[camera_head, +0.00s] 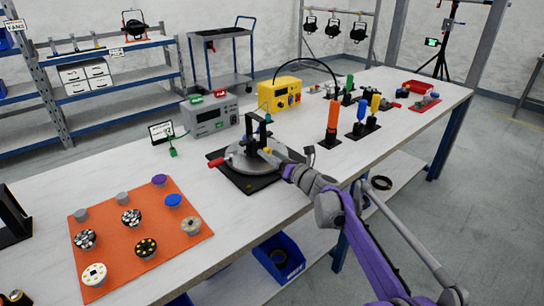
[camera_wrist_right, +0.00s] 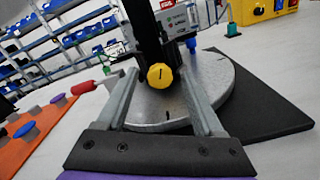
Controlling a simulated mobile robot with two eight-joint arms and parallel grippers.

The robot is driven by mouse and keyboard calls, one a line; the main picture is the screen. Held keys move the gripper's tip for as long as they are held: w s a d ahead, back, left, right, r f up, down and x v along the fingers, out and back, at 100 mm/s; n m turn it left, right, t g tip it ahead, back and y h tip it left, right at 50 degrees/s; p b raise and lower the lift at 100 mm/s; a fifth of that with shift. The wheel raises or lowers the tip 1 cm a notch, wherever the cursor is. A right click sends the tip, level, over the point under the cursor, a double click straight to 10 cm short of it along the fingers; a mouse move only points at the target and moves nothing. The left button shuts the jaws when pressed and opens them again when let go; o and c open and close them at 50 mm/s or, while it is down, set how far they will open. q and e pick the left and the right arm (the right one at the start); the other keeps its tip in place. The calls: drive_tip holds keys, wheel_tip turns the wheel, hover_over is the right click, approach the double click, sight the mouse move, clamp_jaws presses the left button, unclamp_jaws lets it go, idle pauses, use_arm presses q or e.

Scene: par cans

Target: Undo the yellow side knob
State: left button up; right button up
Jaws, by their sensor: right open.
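The yellow side knob (camera_wrist_right: 160,76) shows in the right wrist view, on a dark upright post of the fixture. The fixture has a round grey plate (camera_head: 241,160) on a black base (camera_head: 253,184) on the table. My right gripper (camera_wrist_right: 160,82) is open. Its two grey fingers point toward the post, and the knob appears between their tips with space on both sides. I cannot tell how deep the knob sits between them. In the head view my right gripper (camera_head: 276,158) reaches the fixture's right side, largely hiding the knob. My left gripper is not in view.
A red-handled part (camera_head: 216,162) sticks out at the plate's left. An orange mat (camera_head: 115,243) with several knobs lies at the left. A grey power unit (camera_head: 210,119), a yellow box (camera_head: 280,94) and an orange cylinder (camera_head: 332,120) stand nearby.

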clamp_jaws()
idle(0.4)
drive_tip(key=n+p, duration=0.3)
drive_tip(key=n, duration=0.1)
drive_tip(key=shift+r+p, duration=0.1)
drive_tip(key=shift+p, duration=0.2)
drive_tip(key=shift+n+p, duration=0.85)
drive_tip(key=shift+n, duration=0.65)
